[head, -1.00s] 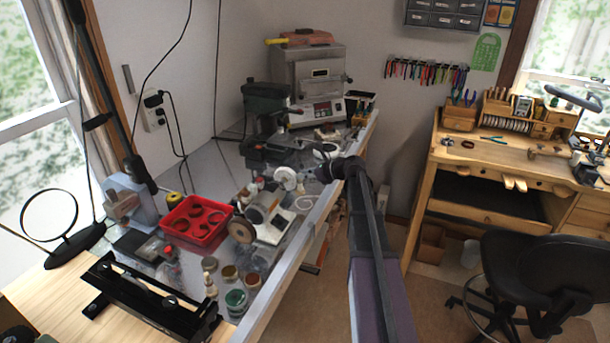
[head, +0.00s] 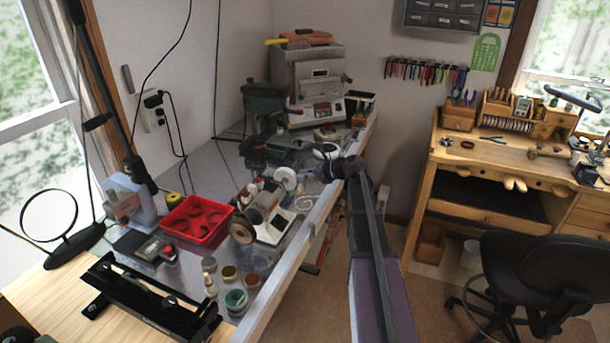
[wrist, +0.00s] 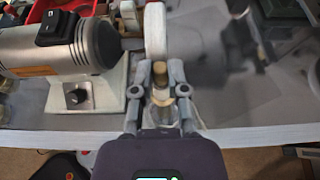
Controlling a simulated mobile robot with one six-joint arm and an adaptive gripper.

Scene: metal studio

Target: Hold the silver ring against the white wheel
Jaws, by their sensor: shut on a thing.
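The white wheel (head: 285,178) is upright on the end of a grey motor (head: 263,205) on the bench. In the wrist view the white wheel (wrist: 156,32) shows edge-on, straight ahead of my gripper (wrist: 160,80). In the head view my gripper (head: 328,169) is to the right of the wheel with a gap. Whether the ring touches the wheel cannot be told.
The motor (wrist: 52,55) with a black switch fills the wrist view's left side. A brown wheel (head: 242,231) is on its other end. A red tray (head: 180,236) and several small jars (head: 236,299) stand nearby. The bench's front edge (head: 300,243) runs below the arm.

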